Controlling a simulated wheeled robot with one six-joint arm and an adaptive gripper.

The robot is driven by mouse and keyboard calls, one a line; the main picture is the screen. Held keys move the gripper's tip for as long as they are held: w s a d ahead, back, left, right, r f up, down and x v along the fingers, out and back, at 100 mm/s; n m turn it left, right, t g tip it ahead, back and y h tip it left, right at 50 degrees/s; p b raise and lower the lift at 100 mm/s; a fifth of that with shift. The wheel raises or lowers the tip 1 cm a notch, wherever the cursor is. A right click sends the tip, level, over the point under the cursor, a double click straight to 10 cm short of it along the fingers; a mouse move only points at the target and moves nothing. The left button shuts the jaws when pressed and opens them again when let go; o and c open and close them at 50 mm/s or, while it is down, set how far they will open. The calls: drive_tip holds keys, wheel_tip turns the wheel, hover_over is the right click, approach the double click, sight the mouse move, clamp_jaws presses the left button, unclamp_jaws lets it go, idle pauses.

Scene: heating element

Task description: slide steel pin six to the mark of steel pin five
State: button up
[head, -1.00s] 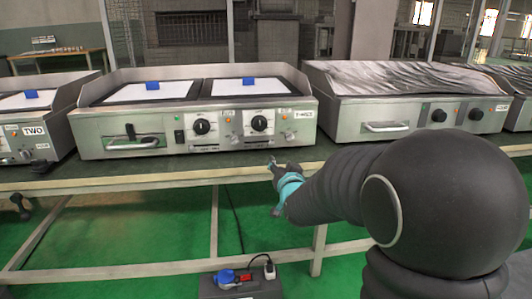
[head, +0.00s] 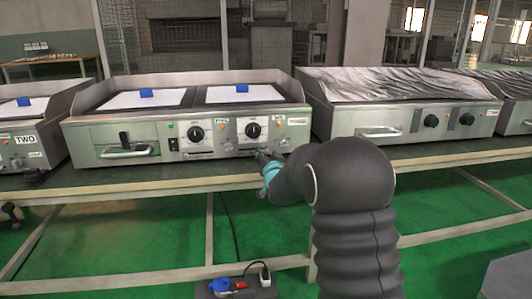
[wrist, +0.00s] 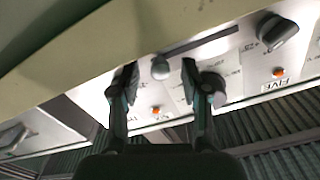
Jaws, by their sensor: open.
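In the wrist view, a small grey rounded steel pin (wrist: 160,67) stands at the left end of a dark slot (wrist: 202,41) in the steel front panel. It appears between the two open fingers of my gripper (wrist: 159,76), with a gap on each side; I cannot read a number on it. A label that seems to read FIVE (wrist: 278,86) is on the panel at the right. In the head view, my gripper (head: 262,156) is at the lower right of the middle griddle's panel (head: 148,130); its fingertips are small and the pin cannot be made out there.
Control knobs (head: 196,133) (head: 253,130) sit above the slots. A drawer handle (head: 125,152) is at the panel's left. Another griddle (head: 385,120) stands close on the right. The bench edge (head: 120,190) runs just below the panel.

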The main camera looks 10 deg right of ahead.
drive_tip(key=shift+w, duration=0.85)
clamp_jaws()
